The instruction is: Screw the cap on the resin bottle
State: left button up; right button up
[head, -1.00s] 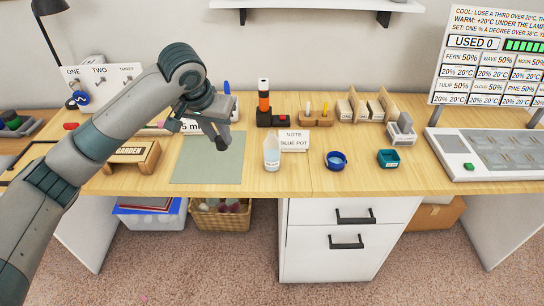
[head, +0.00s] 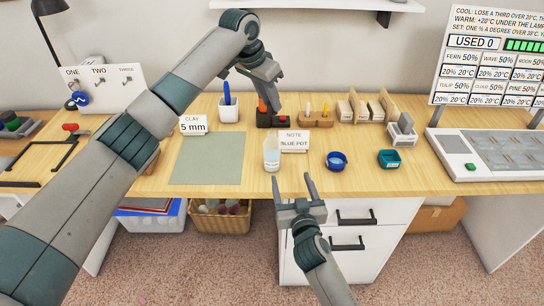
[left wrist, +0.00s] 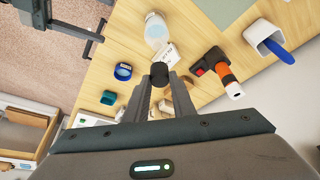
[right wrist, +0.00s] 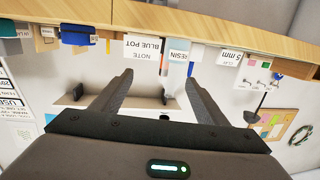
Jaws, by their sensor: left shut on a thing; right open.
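The resin bottle (head: 271,155) is a pale, clear bottle standing upright on the desk; its open-looking top shows in the left wrist view (left wrist: 156,30). My left gripper (head: 272,98) is raised above and behind the bottle, in front of the orange-and-black tool. It is shut on a small black cap (left wrist: 160,73), apart from the bottle; the cap is hard to make out in the head view. My right gripper (head: 295,178) is open and empty in front of the desk edge, below and slightly right of the bottle. The bottle's label shows upside down in the right wrist view (right wrist: 179,55).
A "blue pot" note card (head: 294,141) stands close behind and right of the bottle. A blue pot (head: 336,160) and a teal pot (head: 389,158) sit further right. A green mat (head: 206,160) lies left. The orange-and-black tool (left wrist: 219,68) stands behind.

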jog(key=shift+n+t+y, duration=0.4)
jog(key=shift+n+y, duration=0.1)
jog(key=shift+y, duration=0.2)
jog(key=w+a+r, duration=0.2)
jog(key=a, duration=0.1)
jog(key=shift+s, duration=0.1)
jog(key=shift+x, duration=6.05)
jog(key=shift+f, duration=0.1)
jog(key=c, duration=1.6)
pick_arm(q)
send_over(270, 133)
jog(key=shift+s+f, duration=0.1)
jog(key=shift+f, duration=2.4)
